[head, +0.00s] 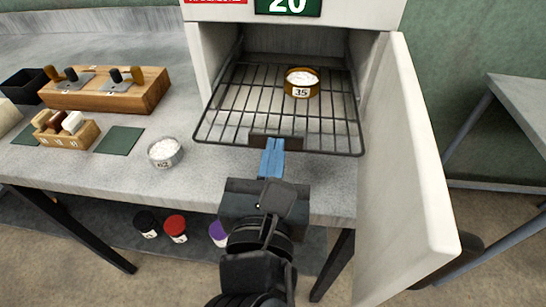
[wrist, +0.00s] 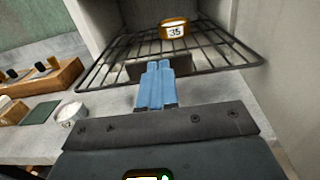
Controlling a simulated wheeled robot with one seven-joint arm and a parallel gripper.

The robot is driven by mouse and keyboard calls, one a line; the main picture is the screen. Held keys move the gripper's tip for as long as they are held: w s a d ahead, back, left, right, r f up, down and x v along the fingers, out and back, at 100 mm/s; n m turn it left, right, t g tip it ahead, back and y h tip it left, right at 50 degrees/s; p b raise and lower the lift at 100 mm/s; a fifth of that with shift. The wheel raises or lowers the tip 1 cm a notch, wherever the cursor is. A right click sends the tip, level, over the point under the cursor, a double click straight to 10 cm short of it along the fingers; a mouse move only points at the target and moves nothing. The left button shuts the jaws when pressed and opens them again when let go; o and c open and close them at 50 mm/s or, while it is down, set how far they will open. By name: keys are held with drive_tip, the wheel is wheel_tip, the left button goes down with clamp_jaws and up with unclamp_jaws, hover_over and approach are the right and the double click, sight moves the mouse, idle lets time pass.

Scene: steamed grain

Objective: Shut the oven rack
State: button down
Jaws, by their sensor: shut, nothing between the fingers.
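The oven rack (head: 240,115) is a dark wire shelf that sticks out past the front of the white oven (head: 210,50). The oven door (head: 405,170) stands wide open on the right. A brown container labelled 35 (head: 302,83) with white contents sits on the rack. A dark plate (head: 276,141) is at the middle of the rack's front edge. My gripper (head: 273,145) has blue fingers, shut together and empty, with their tips at this plate. The rack (wrist: 215,60) and the fingers (wrist: 155,68) also show in the wrist view; I cannot tell whether they touch.
A container labelled 62 (head: 165,152) stands on the grey counter (head: 200,180) left of the rack. Wooden tool holders (head: 105,90) and a green mat (head: 119,140) lie farther left. Several lidded jars (head: 175,228) stand below the counter.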

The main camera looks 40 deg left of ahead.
sight(286, 85)
drive_tip(key=p+x, duration=0.4)
drive_tip(key=x, duration=1.2)
drive_tip(key=shift+w, duration=0.2)
drive_tip(key=shift+w+r, duration=0.1)
drive_tip(key=shift+r, duration=0.05)
drive_tip(key=shift+d, duration=0.1)
